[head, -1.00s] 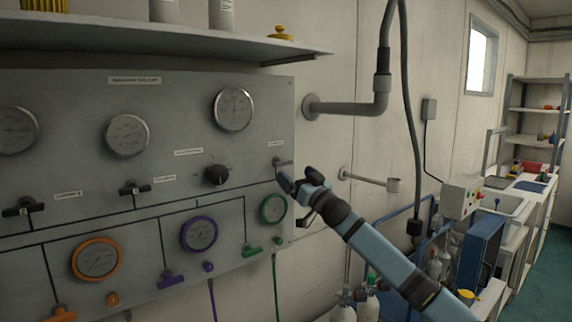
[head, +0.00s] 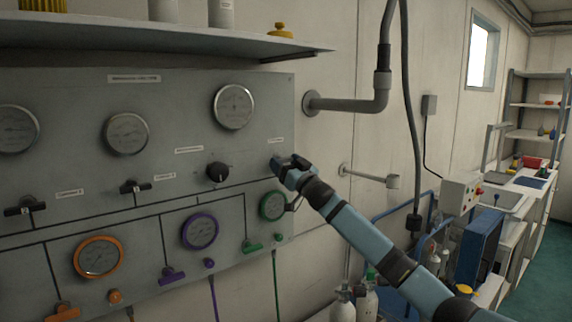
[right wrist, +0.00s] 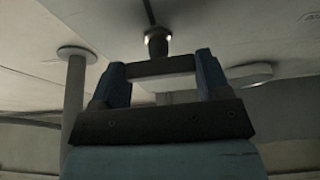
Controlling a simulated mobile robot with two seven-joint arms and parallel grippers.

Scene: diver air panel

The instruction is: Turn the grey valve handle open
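The grey valve handle is at the right edge of the panel (head: 262,90), under a small label; in the head view my right gripper (head: 285,163) covers it. My left gripper is not in view.
A green-rimmed gauge (head: 273,205) sits just below the gripper and a black knob (head: 217,172) to its left. A wall pipe (head: 345,107) and a short wall bracket (head: 370,177) stick out to the right. A shelf (head: 170,44) overhangs the panel.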

